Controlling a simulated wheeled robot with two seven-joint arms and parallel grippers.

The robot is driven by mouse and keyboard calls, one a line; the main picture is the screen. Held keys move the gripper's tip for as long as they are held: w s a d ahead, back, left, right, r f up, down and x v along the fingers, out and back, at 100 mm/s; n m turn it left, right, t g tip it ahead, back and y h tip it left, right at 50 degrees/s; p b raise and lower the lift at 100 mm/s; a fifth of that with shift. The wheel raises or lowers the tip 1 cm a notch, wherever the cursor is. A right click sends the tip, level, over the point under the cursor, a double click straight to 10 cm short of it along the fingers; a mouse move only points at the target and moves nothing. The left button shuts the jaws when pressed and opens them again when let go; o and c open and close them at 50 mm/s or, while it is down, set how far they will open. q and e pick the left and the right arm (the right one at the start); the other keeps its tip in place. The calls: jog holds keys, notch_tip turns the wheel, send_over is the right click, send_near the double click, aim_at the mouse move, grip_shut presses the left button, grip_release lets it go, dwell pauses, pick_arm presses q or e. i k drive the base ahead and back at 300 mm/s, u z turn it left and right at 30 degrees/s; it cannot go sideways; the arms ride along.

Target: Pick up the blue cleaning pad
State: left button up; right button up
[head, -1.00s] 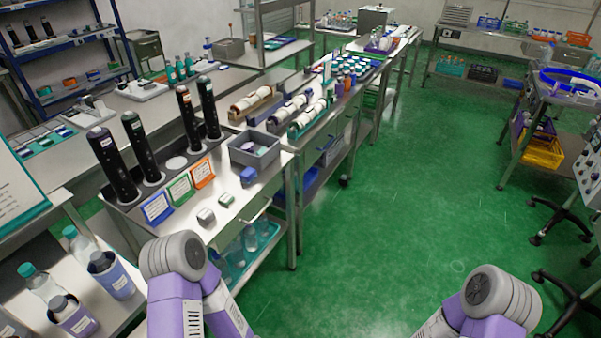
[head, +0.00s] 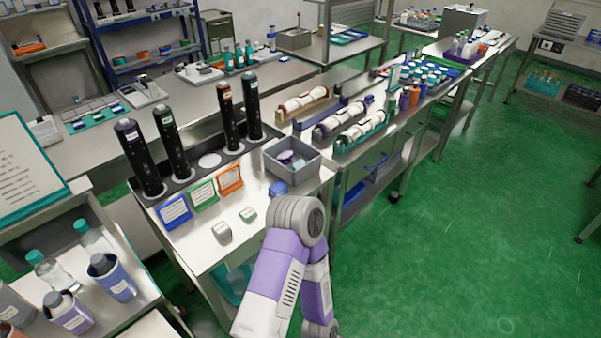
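A small blue object, which looks like the blue cleaning pad (head: 278,188), lies on the steel bench top just in front of the grey bin (head: 291,176). The grey joint of one of my purple arms stands close to it in the picture and may cover part of the bench near it. I cannot tell the gap between them. Neither gripper shows in the head view; the visible arm links end at the bottom of the picture.
The steel bench (head: 215,255) carries several black cylinders, a blue card (head: 174,211), a green card (head: 203,194), an orange card (head: 230,179) and two small blocks. Bottles (head: 113,278) stand on a lower left table. Green floor (head: 450,240) at the right is clear.

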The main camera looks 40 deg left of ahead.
aim_at(280, 188)
jog(key=i, duration=1.25)
jog(key=u, duration=2.1)
